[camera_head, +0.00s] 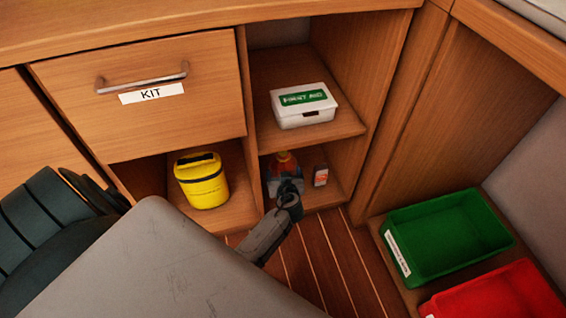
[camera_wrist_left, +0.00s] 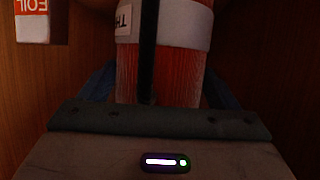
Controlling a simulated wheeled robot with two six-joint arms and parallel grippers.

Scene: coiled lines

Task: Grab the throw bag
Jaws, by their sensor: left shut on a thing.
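The throw bag (camera_head: 283,162) is an orange-red bag in the lower right cubby of the cabinet. In the left wrist view the throw bag (camera_wrist_left: 183,72) fills the middle, red with a white band partly reading "TH" and a dark vertical strap. My left gripper (camera_head: 286,183) reaches into this cubby and is shut on the bag, with a finger on each side of it. The gripper hides the bag's lower part in the head view. My right gripper is not in view.
A small orange-and-white foil box (camera_head: 320,175) stands just right of the bag. A yellow container (camera_head: 202,182) is in the cubby to the left. A white first aid box (camera_head: 303,107) is on the shelf above. Green (camera_head: 446,236) and red (camera_head: 496,296) bins sit at right.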

